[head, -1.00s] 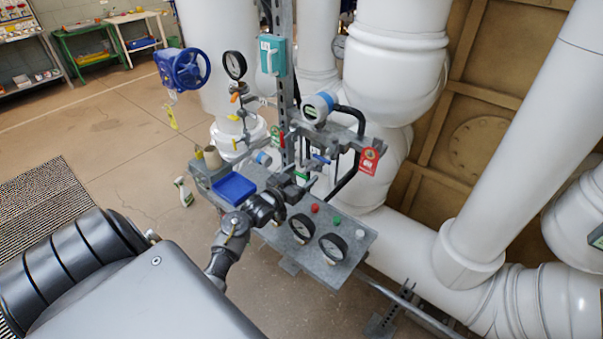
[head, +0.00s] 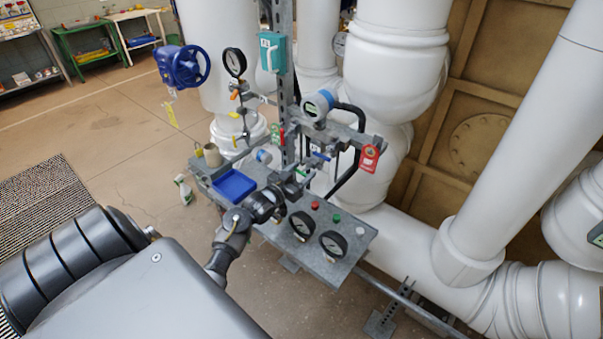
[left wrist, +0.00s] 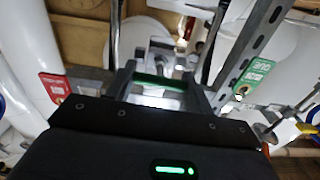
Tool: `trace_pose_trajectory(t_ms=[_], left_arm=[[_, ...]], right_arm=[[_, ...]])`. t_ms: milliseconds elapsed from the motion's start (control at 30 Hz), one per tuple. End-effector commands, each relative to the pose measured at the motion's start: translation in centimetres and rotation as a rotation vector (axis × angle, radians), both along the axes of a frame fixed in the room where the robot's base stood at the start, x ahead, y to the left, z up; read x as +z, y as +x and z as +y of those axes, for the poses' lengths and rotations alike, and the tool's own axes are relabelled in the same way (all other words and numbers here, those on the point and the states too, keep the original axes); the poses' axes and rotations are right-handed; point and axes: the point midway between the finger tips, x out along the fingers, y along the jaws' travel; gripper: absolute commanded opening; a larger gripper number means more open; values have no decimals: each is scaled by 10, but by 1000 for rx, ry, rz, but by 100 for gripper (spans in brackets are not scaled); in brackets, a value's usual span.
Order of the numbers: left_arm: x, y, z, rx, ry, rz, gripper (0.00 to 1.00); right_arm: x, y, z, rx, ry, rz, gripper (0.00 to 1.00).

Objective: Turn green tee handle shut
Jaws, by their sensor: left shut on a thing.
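The green tee handle (left wrist: 165,80) lies across the gap between my left gripper's (left wrist: 163,92) fingers in the left wrist view. The fingers are shut on it. In the head view my left gripper (head: 295,180) reaches over the grey panel to the small valves behind it. A small green bit of the handle (head: 302,172) shows just past the fingertips, and the rest is hidden by the gripper. My right gripper is in neither view.
The grey panel (head: 275,238) carries two round gauges (head: 333,243), buttons and a blue tray (head: 233,185). A red tag (head: 370,158) and a green tag (head: 276,135) hang close by. A blue handwheel (head: 185,67) stands at left, large white pipes at right.

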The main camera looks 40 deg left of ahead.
Motion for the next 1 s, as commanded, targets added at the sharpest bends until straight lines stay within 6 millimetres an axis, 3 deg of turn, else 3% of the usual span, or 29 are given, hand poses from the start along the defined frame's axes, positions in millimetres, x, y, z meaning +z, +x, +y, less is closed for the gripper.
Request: trace_pose_trajectory(t_ms=[267,1000], left_arm=[[-1,0,0,-1,181,3,30],[-2,0,-3,-2,881,16,30]], right_arm=[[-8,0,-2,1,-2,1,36],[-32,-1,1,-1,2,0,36]])
